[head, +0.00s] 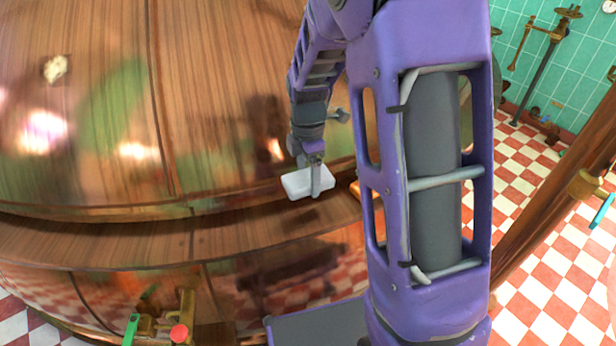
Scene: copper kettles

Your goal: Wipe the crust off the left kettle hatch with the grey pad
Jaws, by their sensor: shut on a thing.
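My gripper (316,180) is shut on a pale grey, near-white pad (297,184), a small rounded block. It holds the pad close to the lower part of the copper kettle (225,110), just above the brown ledge. I cannot tell whether the pad touches the surface. A beige, rough crust patch (55,68) sits on the kettle at the upper left, well away from the pad. I cannot make out a clear hatch outline; seams run down the kettle wall.
A ledge (120,240) curves around the kettle. Brass fittings with a red knob (179,333) and a green handle (131,330) stand low at the left. An orange thing (355,189) is mostly hidden behind my arm. Checkered floor (545,290) and pipes lie at the right.

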